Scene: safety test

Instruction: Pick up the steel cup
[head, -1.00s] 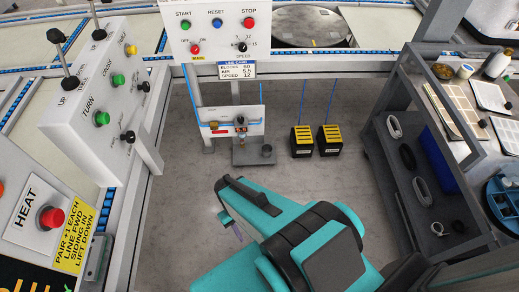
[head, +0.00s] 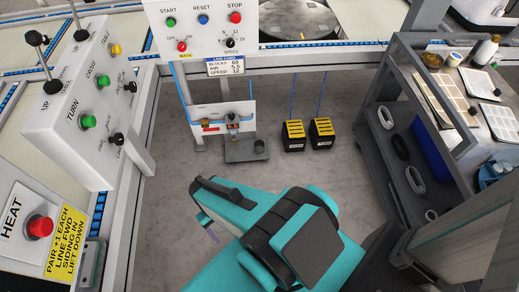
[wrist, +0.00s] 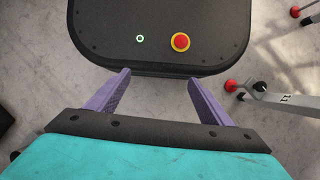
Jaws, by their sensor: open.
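I cannot pick out the steel cup for certain. A small pale cup-like thing (head: 454,59) stands on the top of the cart at the right in the head view, beside a jar and a bottle; it is too small to tell its material. A small dark grey cylinder (head: 259,146) also stands on a grey plate on the floor. My gripper (wrist: 160,78) is open, with two purple fingers apart and nothing between them. In the head view its fingers (head: 209,230) show only partly, left of my teal arm, away from both things.
The dark cart (head: 388,85) carries trays, a white bottle (head: 485,51) and an amber jar (head: 432,60). Two black-and-yellow boxes (head: 307,135) stand on the floor. Control panels (head: 85,115) stand at left. The grey floor (head: 290,175) before the boxes is clear.

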